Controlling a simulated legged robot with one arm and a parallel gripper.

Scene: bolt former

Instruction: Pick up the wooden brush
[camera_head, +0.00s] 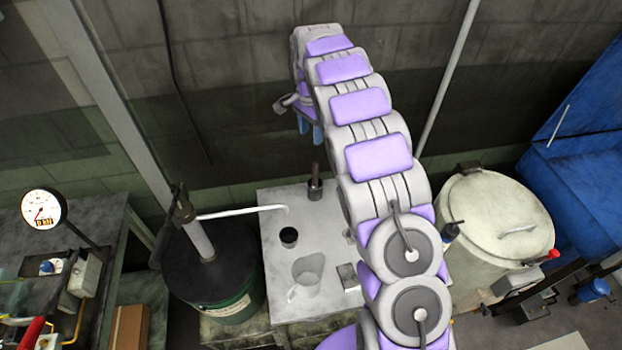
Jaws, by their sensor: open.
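A dark brown upright object with a narrow top and a wider lower part, likely the wooden brush (315,184), stands near the back of the pale table (270,211). Its bristles cannot be made out. My gripper (310,130) shows as two bluish fingers pointing down, just above the brush in the picture. The fingers are apart and hold nothing that I can see. The gap in depth between fingertips and brush cannot be judged. My own arm covers the right part of the table.
A black cup (289,237), a clear jug (307,271) and a small metal box (348,276) stand on the table. A dark green drum with a pump (213,262) is at left, a pale lidded vat (495,222) at right. A wall is behind.

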